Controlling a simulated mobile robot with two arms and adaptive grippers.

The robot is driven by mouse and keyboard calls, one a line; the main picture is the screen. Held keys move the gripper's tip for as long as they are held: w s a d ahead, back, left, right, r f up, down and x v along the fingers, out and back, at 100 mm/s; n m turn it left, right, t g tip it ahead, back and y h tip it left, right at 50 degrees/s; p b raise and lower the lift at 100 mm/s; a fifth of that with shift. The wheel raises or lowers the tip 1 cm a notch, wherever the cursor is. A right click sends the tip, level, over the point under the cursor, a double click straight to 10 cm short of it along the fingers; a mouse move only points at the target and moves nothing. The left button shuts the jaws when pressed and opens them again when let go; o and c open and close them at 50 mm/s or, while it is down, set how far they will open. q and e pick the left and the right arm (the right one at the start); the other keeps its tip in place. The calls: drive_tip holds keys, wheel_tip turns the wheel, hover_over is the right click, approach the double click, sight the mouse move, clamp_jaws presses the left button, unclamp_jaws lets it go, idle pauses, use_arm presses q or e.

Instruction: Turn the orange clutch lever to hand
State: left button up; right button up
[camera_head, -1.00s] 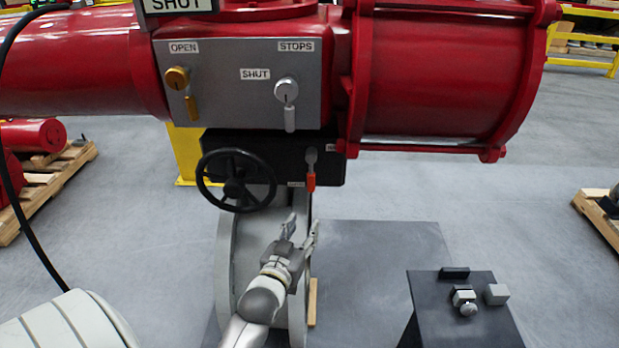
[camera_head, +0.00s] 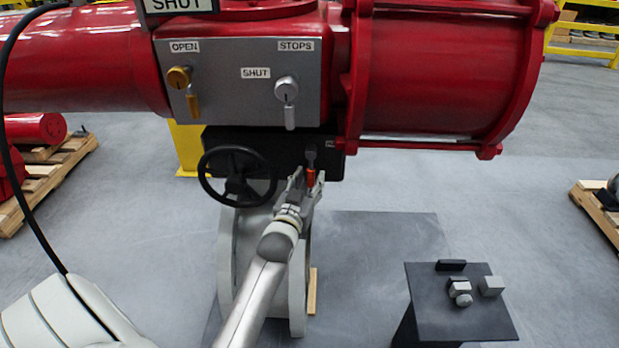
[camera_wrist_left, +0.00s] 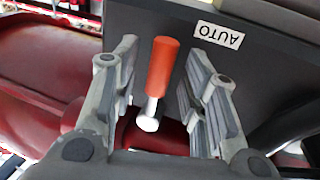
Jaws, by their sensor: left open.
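The orange clutch lever (camera_head: 311,177) hangs down from its pivot on the black gearbox (camera_head: 270,150), right of the handwheel. My left gripper (camera_head: 308,178) is at the lever, coming up from below, and partly covers it. In the left wrist view the orange lever grip (camera_wrist_left: 162,66) lies between the two open fingers of the left gripper (camera_wrist_left: 165,85), with a gap on each side. Its pale metal end (camera_wrist_left: 149,121) shows too. A white label reading AUTO (camera_wrist_left: 220,36) is beside the lever in that view. My right gripper is not in view.
The black handwheel (camera_head: 237,176) is close to the left of my left gripper. A grey panel (camera_head: 240,85) with a yellow and a silver knob sits above. A dark stand (camera_head: 460,310) with small blocks is at the lower right.

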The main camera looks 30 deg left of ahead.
use_arm(q)
drive_tip(key=shift+w+a, duration=0.15)
drive_tip(key=shift+w, duration=0.25)
clamp_jaws()
